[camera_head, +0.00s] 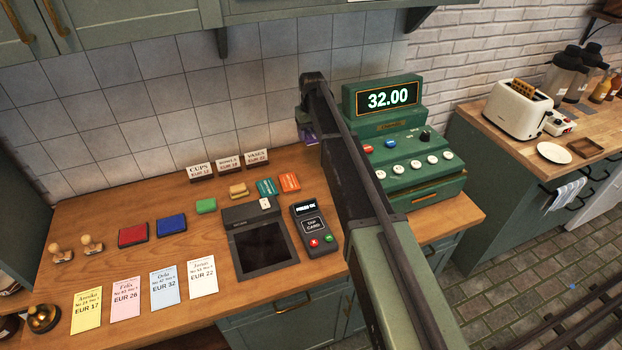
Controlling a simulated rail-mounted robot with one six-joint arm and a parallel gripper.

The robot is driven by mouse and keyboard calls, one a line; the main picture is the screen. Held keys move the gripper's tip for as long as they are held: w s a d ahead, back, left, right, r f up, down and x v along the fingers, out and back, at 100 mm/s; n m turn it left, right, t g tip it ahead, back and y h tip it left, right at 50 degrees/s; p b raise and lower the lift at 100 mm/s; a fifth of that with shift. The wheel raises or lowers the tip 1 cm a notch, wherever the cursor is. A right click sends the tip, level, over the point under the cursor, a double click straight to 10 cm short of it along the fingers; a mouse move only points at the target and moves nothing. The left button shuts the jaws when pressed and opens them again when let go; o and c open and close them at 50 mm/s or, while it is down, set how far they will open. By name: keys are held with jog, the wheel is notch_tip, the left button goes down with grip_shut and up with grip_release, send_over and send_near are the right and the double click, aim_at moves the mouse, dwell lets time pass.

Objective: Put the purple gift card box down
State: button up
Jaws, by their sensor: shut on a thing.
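The purple gift card box (310,138) shows only as a small purple patch beside my arm, above the back of the wooden counter (215,205). My gripper (304,118) is at the far end of my arm and mostly hidden by it. It is shut on the purple box. The box's underside and its gap to the counter are hidden, so I cannot tell whether it touches.
The green cash register (400,150) reading 32.00 stands right of my arm. A card reader (315,235), a dark tablet (262,245), price signs (228,163), coloured pads and several name cards crowd the counter. Bare wood shows at the back left.

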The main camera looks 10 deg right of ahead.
aim_at(312, 180)
notch_tip(312, 180, down, 20)
jog(key=b, duration=1.8)
jog(key=shift+b, duration=0.3)
jog(key=shift+r+p, duration=0.3)
jog(key=shift+r, duration=0.1)
jog(key=shift+f, duration=0.25)
jog(key=o, duration=0.6)
jog(key=shift+r, duration=0.1)
notch_tip(312, 180, up, 12)
jog(key=p, duration=1.2)
jog(key=shift+r, duration=0.2)
